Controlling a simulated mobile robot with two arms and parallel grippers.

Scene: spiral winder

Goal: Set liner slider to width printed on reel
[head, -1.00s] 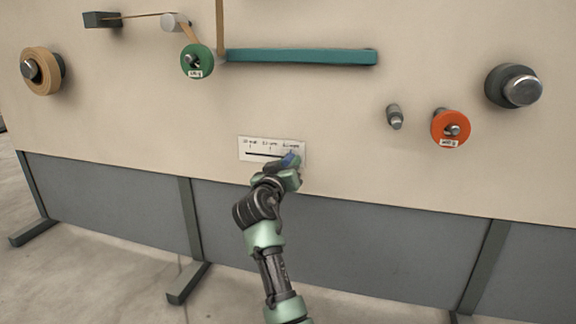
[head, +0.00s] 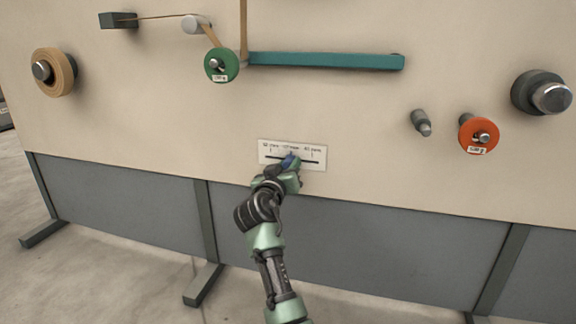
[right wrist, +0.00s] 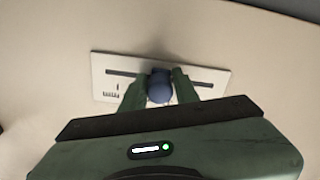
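A white scale plate (head: 312,150) with a dark slot and several printed marks is on the beige wall panel. Its print is too small to read surely. The blue slider knob (head: 287,160) sits near the middle of the slot. My right gripper (head: 291,163) is at the knob. In the right wrist view the blue knob (right wrist: 159,86) is between both fingers, which touch its sides. A tan reel (head: 55,72) hangs at the far left; I see no print on its visible face. My left gripper is not in view.
A green disc (head: 221,65) and an orange disc (head: 478,134) carry small white labels. A teal bar (head: 325,61) crosses above the plate. A grey peg (head: 421,123) and a dark knob (head: 541,92) stick out at right. The panel around the plate is clear.

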